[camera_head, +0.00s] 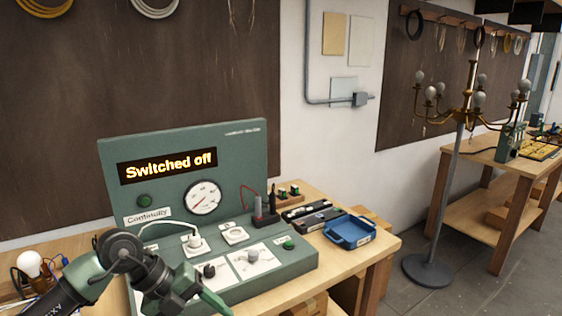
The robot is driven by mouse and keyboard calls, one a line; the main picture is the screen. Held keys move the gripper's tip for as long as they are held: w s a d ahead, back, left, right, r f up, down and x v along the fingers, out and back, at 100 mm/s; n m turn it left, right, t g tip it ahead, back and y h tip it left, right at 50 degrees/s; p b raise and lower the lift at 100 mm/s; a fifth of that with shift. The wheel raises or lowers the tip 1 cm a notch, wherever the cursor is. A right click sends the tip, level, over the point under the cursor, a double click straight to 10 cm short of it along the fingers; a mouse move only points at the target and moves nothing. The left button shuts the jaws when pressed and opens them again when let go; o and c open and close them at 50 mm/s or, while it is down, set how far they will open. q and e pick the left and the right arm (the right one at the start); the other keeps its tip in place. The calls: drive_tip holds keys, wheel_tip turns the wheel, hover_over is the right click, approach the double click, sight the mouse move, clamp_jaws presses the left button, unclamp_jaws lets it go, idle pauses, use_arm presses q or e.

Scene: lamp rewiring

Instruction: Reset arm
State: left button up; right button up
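My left arm (130,252) comes in from the bottom left and bends over the front left of the green test console (260,265). My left gripper (206,298) is at the bottom edge of the picture, in front of the console's controls. One green finger shows; the rest is hidden or cut off, so I cannot tell its opening or whether it holds anything. My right gripper is not in view.
On the bench (383,251), right of the console, are a blue tray (350,232) and a dark tray (312,216). A bulb (29,263) with wires stands at left. A chandelier on a stand (447,190) stands on the floor before another bench (520,170).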

use_arm(q)
drive_tip(key=s+d+r+n+t+h, duration=0.2)
drive_tip(key=s+d+r+t+h, duration=0.15)
drive_tip(key=d+r+h, duration=1)
drive_tip(key=w+a+n+t+y, duration=0.5)
drive_tip(key=a+n+t+y, duration=0.25)
drive_tip(key=n+t, duration=0.75)
drive_tip(key=s+a+f+n+g+y, duration=0.2)
drive_tip(key=a+f+n+g+y, duration=0.1)
drive_tip(key=a+f+n+y, duration=0.5)
drive_tip(key=s+a+f+n+g+y, duration=0.2)
drive_tip(key=s+a+f+n+y, duration=0.15)
drive_tip(key=f+y, duration=0.45)
drive_tip(key=s+f+n+g+h, duration=0.25)
drive_tip(key=s+f+g, duration=0.85)
drive_tip(key=s+f, duration=0.75)
drive_tip(key=s+f+m+g, duration=0.1)
drive_tip(key=s+f, duration=0.2)
drive_tip(key=f, duration=1)
drive_tip(key=s+f, duration=0.2)
drive_tip(key=f, duration=1.2)
drive_tip(key=s+a+f, duration=0.1)
drive_tip(key=s+f, duration=0.6)
drive_tip(key=s, duration=0.1)
drive_tip(key=s+a+f+g, duration=0.1)
drive_tip(key=s+a+f, duration=0.1)
drive_tip(key=s+f, duration=0.4)
drive_tip(key=shift+s+a+f, duration=0.3)
drive_tip(key=shift+s+f, duration=0.05)
drive_tip(key=shift+s, duration=0.75)
